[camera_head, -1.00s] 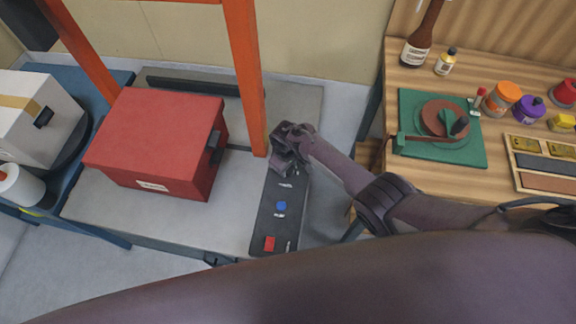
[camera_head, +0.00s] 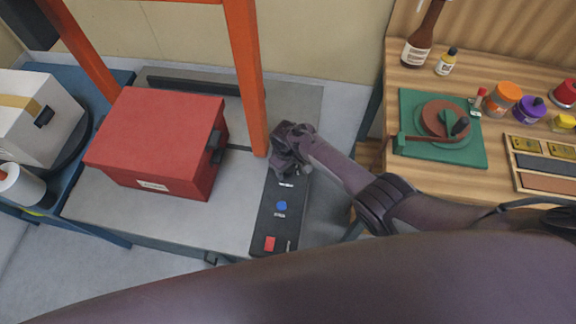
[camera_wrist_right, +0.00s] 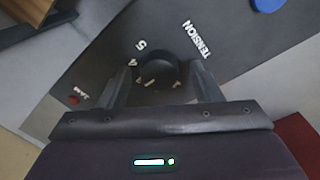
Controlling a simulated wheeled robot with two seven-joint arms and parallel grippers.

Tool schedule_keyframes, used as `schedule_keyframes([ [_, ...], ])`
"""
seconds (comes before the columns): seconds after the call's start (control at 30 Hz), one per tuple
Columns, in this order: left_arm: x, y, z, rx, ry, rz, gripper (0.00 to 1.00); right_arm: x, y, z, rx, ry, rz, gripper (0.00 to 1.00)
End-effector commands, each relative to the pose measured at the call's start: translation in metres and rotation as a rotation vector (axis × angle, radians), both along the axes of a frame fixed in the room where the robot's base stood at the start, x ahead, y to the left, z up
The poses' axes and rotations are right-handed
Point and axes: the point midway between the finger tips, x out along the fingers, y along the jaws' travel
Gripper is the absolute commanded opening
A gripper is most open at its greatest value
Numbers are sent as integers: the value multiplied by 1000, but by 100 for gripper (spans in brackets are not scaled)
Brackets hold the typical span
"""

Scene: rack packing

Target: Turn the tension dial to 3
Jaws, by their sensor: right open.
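The black tension dial (camera_wrist_right: 155,72) shows in the right wrist view on a dark control panel (camera_wrist_right: 105,48). The word TENSION and the numbers 5 and 4 are readable beside it; other marks are partly hidden and the pointer setting cannot be read for sure. My right gripper (camera_wrist_right: 160,88) is open, with one finger on each side of the dial; contact cannot be told. In the head view my right gripper (camera_head: 286,165) is over the far end of the panel (camera_head: 268,222) and hides the dial. My left gripper is not in view.
A red box (camera_head: 160,140) sits left on the grey table (camera_head: 110,205). An orange post (camera_head: 245,80) stands close to my right gripper. A wooden bench (camera_head: 400,180) holds jars at right.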

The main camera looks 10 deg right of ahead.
Motion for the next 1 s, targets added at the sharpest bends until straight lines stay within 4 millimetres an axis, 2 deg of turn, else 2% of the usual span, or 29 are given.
schedule_keyframes([
  [0.13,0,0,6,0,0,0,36,0,0,12,1,-1,0,59],
  [0.27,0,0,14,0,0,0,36,-1,1,33,1,-3,-1,59],
  [0.4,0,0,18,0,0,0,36,-2,3,54,1,-2,-1,59],
  [0.6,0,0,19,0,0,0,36,-2,4,74,1,-1,-1,59],
  [1.0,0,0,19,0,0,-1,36,-3,4,77,0,0,0,59],
])
